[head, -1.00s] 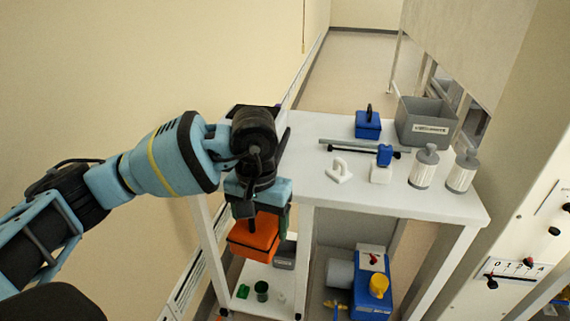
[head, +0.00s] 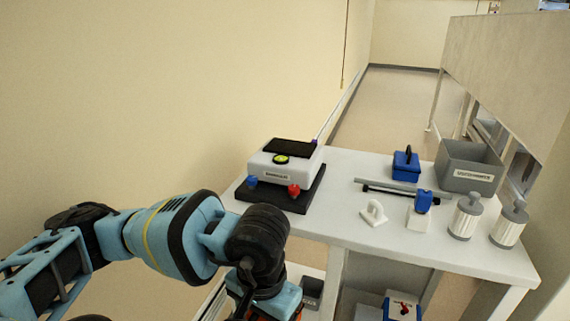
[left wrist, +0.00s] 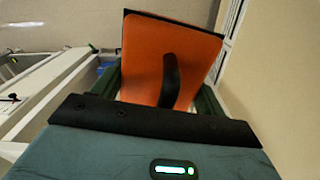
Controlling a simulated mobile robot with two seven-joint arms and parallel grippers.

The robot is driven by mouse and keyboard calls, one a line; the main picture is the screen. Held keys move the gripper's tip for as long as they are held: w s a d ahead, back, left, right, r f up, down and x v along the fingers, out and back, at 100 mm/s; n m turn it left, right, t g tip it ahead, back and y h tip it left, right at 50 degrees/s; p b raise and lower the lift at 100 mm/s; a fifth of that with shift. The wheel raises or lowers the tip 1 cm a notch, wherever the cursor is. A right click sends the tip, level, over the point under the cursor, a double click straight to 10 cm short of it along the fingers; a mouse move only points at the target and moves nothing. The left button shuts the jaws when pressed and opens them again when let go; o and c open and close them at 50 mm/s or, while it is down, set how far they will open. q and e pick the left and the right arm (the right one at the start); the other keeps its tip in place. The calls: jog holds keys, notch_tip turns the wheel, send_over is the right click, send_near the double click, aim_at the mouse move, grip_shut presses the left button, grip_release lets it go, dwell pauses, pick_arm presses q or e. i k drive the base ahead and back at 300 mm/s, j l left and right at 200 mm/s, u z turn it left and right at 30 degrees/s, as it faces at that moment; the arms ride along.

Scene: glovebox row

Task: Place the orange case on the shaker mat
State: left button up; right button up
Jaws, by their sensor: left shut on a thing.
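The orange case (left wrist: 145,55) has a black handle and fills the middle of the left wrist view. My left gripper (left wrist: 168,88) is shut on this handle. In the head view only a sliver of the case (head: 258,315) shows at the bottom edge, below my left wrist. The white shaker (head: 285,165) stands on a dark base at the left end of the white table. The held case is in front of and below the shaker. My right gripper is not in view.
On the table (head: 335,225) are a blue box (head: 405,167), a grey bin (head: 468,168), rods (head: 385,187), a white handled piece (head: 374,213), a blue-topped white block (head: 421,208) and two ribbed canisters (head: 465,216) (head: 508,224). A wall is at left.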

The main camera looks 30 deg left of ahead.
aim_at(287, 150)
jog(key=i+l+u, duration=0.15)
jog(key=i+u, duration=0.25)
jog(key=i+l+u, duration=0.2)
jog(key=u, duration=0.15)
jog(key=i+l+u, duration=0.25)
jog(key=l+u, duration=0.15)
